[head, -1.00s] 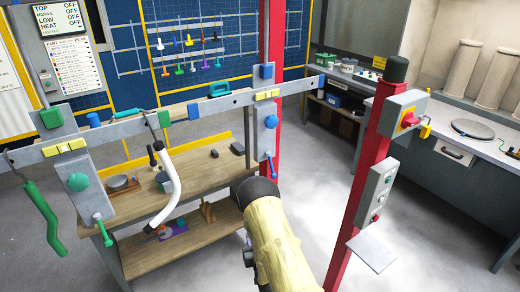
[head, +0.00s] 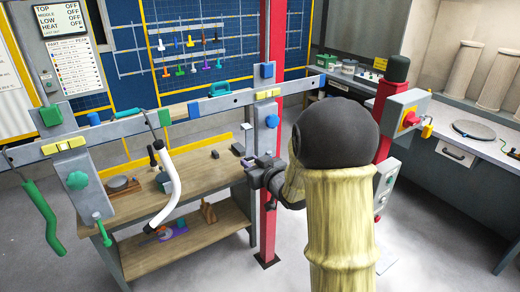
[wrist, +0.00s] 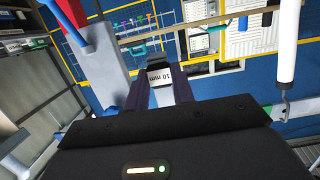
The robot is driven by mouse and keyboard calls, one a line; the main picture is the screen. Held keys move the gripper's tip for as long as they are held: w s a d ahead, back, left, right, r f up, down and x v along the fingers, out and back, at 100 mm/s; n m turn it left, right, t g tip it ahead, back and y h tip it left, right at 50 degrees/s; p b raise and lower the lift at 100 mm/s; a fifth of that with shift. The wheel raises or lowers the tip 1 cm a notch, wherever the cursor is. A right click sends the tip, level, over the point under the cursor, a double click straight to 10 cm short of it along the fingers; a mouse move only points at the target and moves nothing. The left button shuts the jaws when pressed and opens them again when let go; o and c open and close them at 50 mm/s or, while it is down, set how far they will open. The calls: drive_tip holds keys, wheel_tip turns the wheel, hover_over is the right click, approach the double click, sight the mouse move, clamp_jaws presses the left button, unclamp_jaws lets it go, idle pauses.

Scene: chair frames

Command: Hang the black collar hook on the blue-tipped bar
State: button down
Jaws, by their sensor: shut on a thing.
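My gripper (head: 250,163) is in front of the right end of the grey rail in the head view. In the wrist view its purple fingers (wrist: 160,90) are shut on a small piece with a black top and a white "10 mm" face, which I take for the black collar hook (wrist: 158,72). Its hooked part is not clear. A blue rod (wrist: 95,38), seemingly the blue-tipped bar, shows at upper left in the wrist view, apart from the held piece. In the head view my gripper hides the lower end of the plate with the blue knob (head: 271,121).
A grey rail (head: 150,123) crosses the view. A bent white tube (head: 170,185) and a green one (head: 38,205) hang from it. A wooden bench (head: 205,170) stands behind. A red post (head: 268,225) is close to my gripper.

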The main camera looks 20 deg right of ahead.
sight(251, 131)
drive_tip(key=s+r, duration=0.1)
drive_tip(key=r, duration=0.1)
drive_tip(key=s+d+r, duration=0.1)
drive_tip(key=r, duration=0.1)
drive_tip(key=s+r, duration=0.1)
drive_tip(key=r, duration=0.2)
drive_tip(key=shift+s+d, duration=0.15)
drive_tip(key=shift+d, duration=0.1)
drive_tip(key=shift+w+a+r+p, duration=0.3)
drive_tip(key=shift+w+r+p, duration=0.2)
drive_tip(key=shift+w, duration=0.35)
drive_tip(key=shift+w+a+r+p, duration=0.3)
drive_tip(key=shift+w+r, duration=0.2)
drive_tip(key=shift+w, duration=0.35)
drive_tip(key=shift+w+a+r+p, duration=0.25)
drive_tip(key=shift+w+r+p, duration=0.25)
drive_tip(key=shift+w, duration=0.35)
drive_tip(key=shift+r+p+x, duration=0.2)
drive_tip(key=shift+r+x, duration=0.05)
drive_tip(key=shift+x, duration=1.1)
drive_tip(key=shift+r+p+x, duration=0.15)
drive_tip(key=shift+r+x, duration=0.05)
drive_tip(key=shift+x, duration=1.15)
drive_tip(key=shift+f+b, duration=1)
drive_tip(key=shift+f, duration=0.15)
idle(0.7)
